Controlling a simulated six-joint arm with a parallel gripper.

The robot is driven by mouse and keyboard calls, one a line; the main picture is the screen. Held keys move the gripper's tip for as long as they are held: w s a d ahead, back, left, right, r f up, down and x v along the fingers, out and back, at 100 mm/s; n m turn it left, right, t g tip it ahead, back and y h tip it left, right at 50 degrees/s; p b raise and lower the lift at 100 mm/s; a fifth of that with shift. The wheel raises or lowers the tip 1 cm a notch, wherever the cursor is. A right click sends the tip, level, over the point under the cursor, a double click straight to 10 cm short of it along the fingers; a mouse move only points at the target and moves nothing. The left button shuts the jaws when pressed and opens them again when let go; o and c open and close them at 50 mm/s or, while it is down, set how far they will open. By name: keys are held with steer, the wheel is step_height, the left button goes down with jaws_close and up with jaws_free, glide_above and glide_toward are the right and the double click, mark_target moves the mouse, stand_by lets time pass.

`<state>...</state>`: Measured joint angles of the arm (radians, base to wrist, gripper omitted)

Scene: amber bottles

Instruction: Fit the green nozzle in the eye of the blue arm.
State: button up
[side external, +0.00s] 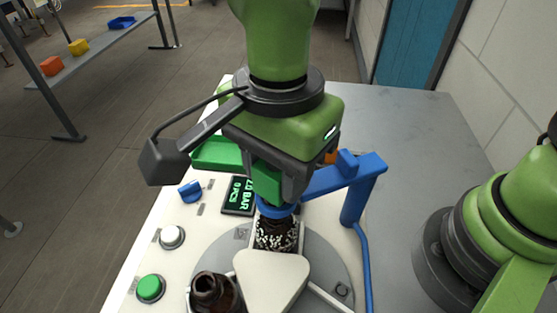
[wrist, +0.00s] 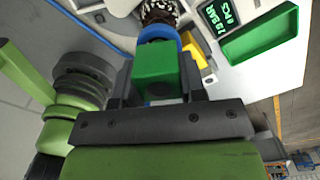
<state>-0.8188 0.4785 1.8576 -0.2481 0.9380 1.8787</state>
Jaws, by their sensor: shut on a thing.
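My gripper (side external: 272,192) points down and is shut on the green nozzle (side external: 267,183), a block that also shows between the fingers in the wrist view (wrist: 155,68). The blue arm (side external: 335,177) rises from a post at right and reaches left. Its eye (side external: 277,211) is a blue ring just under the nozzle, seen also in the wrist view (wrist: 158,34). The nozzle's block looks in line with the eye and very close to it or touching. Its lower end is hidden, so I cannot tell how deep it sits. An amber bottle (side external: 277,233) with white specks stands beneath the eye.
A second amber bottle (side external: 214,292) stands on the grey turntable (side external: 228,246) beside a white hub (side external: 270,278). A green tray (side external: 213,154), a display (side external: 238,196), a blue knob (side external: 190,190) and buttons (side external: 150,288) are at left. The grey tabletop (side external: 420,135) at right is clear.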

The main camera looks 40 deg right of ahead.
steer(key=shift+f, duration=0.4)
steer(key=o, duration=1.4)
steer(key=shift+r, duration=3.05)
